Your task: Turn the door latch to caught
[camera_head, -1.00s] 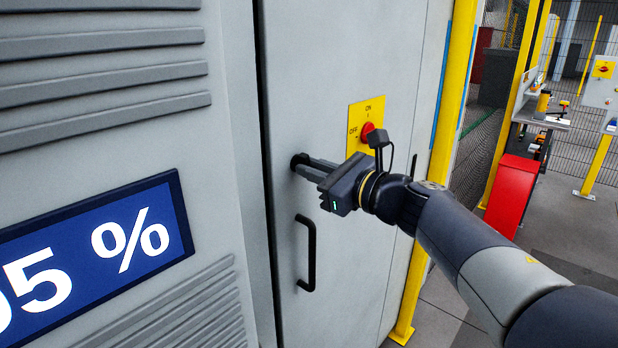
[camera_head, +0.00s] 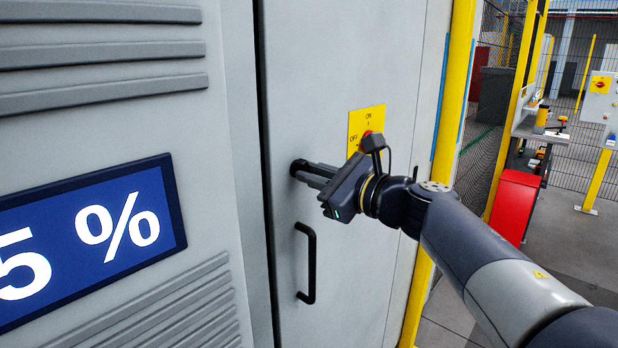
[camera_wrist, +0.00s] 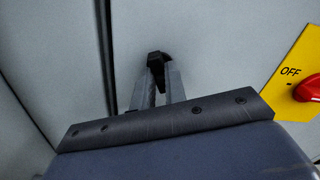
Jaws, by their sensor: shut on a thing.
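The door latch (camera_head: 298,167) is a small black knob on the grey cabinet door (camera_head: 330,60), near the door's left edge and above the black handle. My gripper (camera_head: 306,170) reaches it from the right and is shut on it. In the wrist view the latch (camera_wrist: 154,57) shows as a dark block at the tips of my gripper (camera_wrist: 158,72), with a dark round base behind it. The fingers partly hide the latch, and I cannot tell its exact turn.
A black pull handle (camera_head: 312,262) stands out below the latch. A yellow plate (camera_head: 353,128) with a red switch (camera_wrist: 308,90) is just right of my gripper. A blue percent display (camera_head: 90,238) is at the left. A yellow post (camera_head: 452,100) stands right of the door.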

